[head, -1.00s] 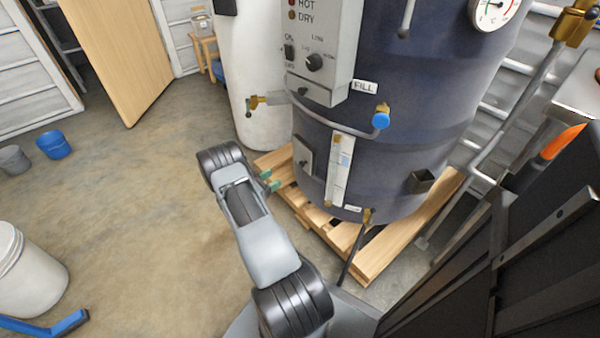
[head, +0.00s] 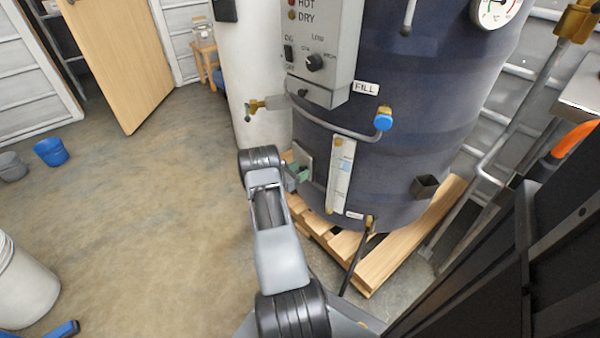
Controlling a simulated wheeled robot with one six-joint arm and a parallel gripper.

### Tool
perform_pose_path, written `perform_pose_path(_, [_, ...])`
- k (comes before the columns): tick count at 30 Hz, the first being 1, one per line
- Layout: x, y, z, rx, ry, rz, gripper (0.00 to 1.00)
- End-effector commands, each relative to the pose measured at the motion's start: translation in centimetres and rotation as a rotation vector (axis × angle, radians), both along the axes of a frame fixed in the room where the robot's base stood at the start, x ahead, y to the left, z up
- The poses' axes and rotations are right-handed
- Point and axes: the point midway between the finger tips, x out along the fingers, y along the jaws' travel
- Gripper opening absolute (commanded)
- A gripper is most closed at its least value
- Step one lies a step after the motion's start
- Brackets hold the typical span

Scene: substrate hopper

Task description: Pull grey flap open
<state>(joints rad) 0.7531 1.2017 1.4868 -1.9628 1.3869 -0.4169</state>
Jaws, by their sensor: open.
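The grey flap (head: 304,154) is a small grey plate low on the left side of the dark blue tank (head: 410,90). It looks closed against the tank wall. My gripper (head: 299,173), with green fingertips, is open right at the flap's lower left part. The fingertips cover the flap's knob area, and I cannot tell whether they touch it.
A sight gauge strip (head: 341,175) stands just right of the flap. A hose (head: 335,130) with a blue valve crosses above it. The tank stands on a wooden pallet (head: 400,245). A white cylinder (head: 262,80) stands behind.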

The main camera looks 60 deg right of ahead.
Motion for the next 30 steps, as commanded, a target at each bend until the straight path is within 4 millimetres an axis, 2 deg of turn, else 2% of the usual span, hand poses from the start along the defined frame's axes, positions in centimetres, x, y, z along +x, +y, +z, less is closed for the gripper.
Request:
perform_pose_path(11, [-0.10,-0.34,0.04,0.000,0.000,0.000,0.56])
perform_pose_path(27, [-0.11,-0.31,0.01,0.000,0.000,0.000,0.04])
perform_pose_path(30, [-0.12,-0.31,0.01,0.000,0.000,0.000,0.00])
